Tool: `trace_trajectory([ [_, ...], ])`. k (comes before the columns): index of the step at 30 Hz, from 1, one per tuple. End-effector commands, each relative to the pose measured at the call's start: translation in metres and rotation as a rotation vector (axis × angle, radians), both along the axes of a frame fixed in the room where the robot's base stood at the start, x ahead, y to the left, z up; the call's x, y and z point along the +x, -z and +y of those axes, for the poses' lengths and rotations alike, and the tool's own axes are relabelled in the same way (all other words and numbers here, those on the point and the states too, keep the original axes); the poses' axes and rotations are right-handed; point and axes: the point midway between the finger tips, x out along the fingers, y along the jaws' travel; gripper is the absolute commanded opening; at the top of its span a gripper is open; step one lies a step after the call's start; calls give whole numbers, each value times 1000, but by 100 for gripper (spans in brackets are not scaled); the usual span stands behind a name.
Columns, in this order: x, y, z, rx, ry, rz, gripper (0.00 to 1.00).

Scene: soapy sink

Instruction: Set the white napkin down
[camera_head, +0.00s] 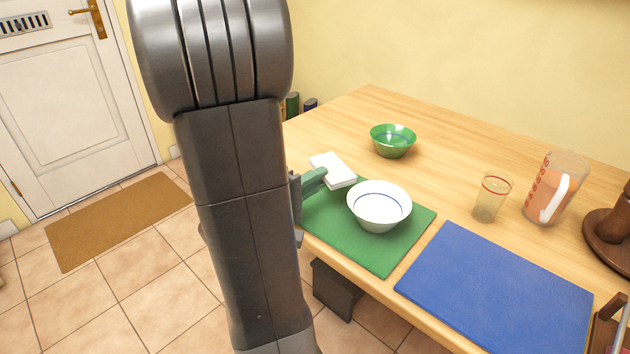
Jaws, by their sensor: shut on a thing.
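The white napkin (336,167) is a small, flat, folded white block over the far left part of the green mat (385,260), near the table's left edge. My gripper (317,177) reaches in from the left, partly hidden behind my arm, and is shut on the napkin's near left end. I cannot tell whether the napkin touches the mat or hangs just above it. A white bowl (378,222) with a blue ring inside stands on the green mat, close to the right of the napkin.
A green bowl (393,148) stands farther back. A glass (491,198), a measuring jug (553,190) and a brown wooden stand (608,238) are to the right. A blue mat (500,292) lies bare at the front. The wooden table is clear behind the napkin.

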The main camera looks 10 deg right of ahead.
Motion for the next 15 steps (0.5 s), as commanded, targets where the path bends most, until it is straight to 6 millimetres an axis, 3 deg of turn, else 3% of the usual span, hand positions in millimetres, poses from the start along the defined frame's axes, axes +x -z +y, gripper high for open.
trace_trajectory([
  [12,0,10,0,0,0,-2,0],
  [13,0,8,0,1,0,-1,21],
  [15,0,8,0,1,0,-1,35],
])
